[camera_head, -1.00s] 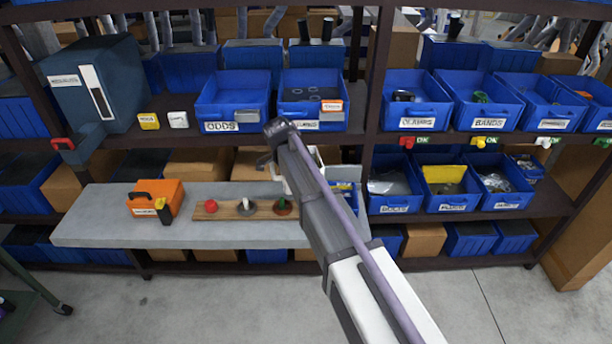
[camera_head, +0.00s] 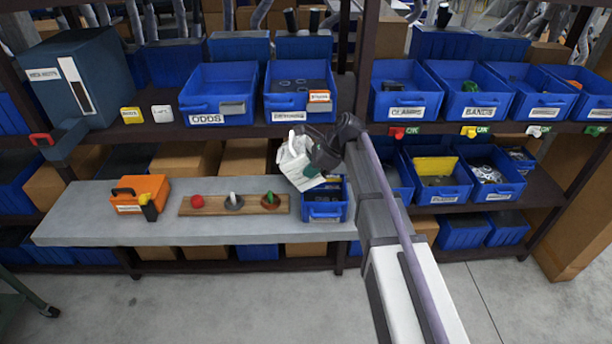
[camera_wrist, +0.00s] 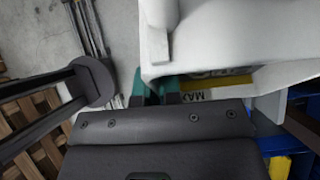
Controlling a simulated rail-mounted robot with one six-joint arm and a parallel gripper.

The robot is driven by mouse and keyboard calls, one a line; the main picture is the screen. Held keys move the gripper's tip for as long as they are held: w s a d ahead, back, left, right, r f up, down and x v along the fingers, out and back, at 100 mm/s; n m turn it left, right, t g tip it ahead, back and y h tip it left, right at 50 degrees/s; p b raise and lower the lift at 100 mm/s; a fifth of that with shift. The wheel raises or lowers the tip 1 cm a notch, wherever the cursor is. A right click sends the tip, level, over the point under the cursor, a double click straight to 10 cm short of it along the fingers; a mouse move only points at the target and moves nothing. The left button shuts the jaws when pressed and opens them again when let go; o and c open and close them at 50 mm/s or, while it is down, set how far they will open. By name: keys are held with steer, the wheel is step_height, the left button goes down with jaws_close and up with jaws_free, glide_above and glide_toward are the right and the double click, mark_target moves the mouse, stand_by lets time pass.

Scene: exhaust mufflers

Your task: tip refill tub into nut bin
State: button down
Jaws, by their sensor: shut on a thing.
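My gripper (camera_head: 313,170) is shut on the white refill tub (camera_head: 295,160), at the tub's right side in the head view. The tub is tilted and held above the bench's right end. In the wrist view the tub (camera_wrist: 225,40) fills the upper right, with a yellow label reading "MAX" partly in sight. My green fingertips (camera_wrist: 160,88) meet its edge. A small blue bin (camera_head: 323,212), likely the nut bin, stands on the bench just below the tub. Its label is too small to read. The tub hides part of its opening, and I cannot see anything pouring.
The grey bench (camera_head: 85,225) carries an orange case (camera_head: 140,193) and a wooden board (camera_head: 190,207) with several small knobs. Blue shelf bins labelled ODDS (camera_head: 212,118) and CLAMPS (camera_head: 405,112) stand behind and above. A dark shelf post (camera_head: 367,60) rises close behind my gripper.

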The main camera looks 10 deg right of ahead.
steer(key=f+y+b, duration=0.1)
steer(key=b, duration=0.1)
steer(key=d+y+b, duration=0.1)
steer(key=y, duration=0.1)
steer(key=shift+d+f+b, duration=0.3)
steer(key=shift+f+b, duration=0.1)
steer(key=shift+s+d+y+b, duration=0.1)
steer(key=shift+d+y+b, duration=0.15)
steer(key=shift+y+b, duration=0.5)
steer(key=shift+d+r+y, duration=0.15)
steer(key=shift+r+y, duration=0.05)
steer(key=shift+y, duration=0.15)
